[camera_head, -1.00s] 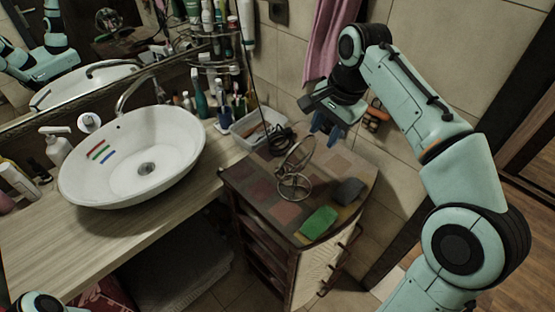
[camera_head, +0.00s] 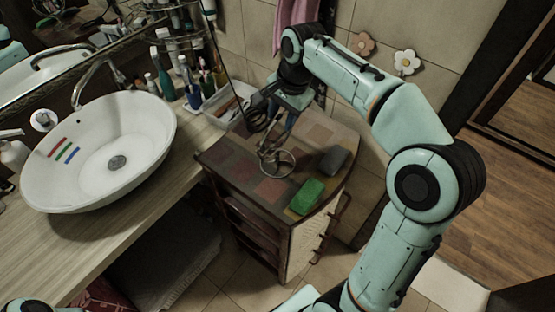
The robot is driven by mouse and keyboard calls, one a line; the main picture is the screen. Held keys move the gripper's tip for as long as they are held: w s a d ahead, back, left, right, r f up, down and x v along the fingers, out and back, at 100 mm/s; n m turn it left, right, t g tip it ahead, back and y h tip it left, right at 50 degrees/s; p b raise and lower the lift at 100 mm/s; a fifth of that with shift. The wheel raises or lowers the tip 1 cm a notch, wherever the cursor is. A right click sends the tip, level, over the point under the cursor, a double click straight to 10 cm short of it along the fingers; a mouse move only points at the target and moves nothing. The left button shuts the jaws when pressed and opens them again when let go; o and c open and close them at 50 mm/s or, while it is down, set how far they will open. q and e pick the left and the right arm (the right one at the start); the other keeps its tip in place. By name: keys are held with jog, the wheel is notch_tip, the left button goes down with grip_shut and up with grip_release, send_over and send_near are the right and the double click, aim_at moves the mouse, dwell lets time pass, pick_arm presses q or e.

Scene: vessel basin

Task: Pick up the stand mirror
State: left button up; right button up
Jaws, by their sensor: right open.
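The stand mirror (camera_head: 277,163) is a thin metal ring on a round base, upright on top of the small dark cabinet (camera_head: 236,169). Its upper ring is seen nearly edge-on and partly overlaps my gripper. Nothing is seen held in the jaws. My left gripper is not in view.
A green sponge (camera_head: 306,196) and a dark grey block (camera_head: 333,159) lie right of the mirror on the cabinet. A clear bin (camera_head: 232,104) stands behind left. A white basin (camera_head: 100,150) and several bottles are on the counter at left. A tiled wall is behind.

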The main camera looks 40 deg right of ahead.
aim_at(278, 133)
jog(key=x, duration=0.4)
jog(key=shift+a+f, duration=0.1)
jog(key=shift+a, duration=0.05)
grip_shut()
dwell(1.2)
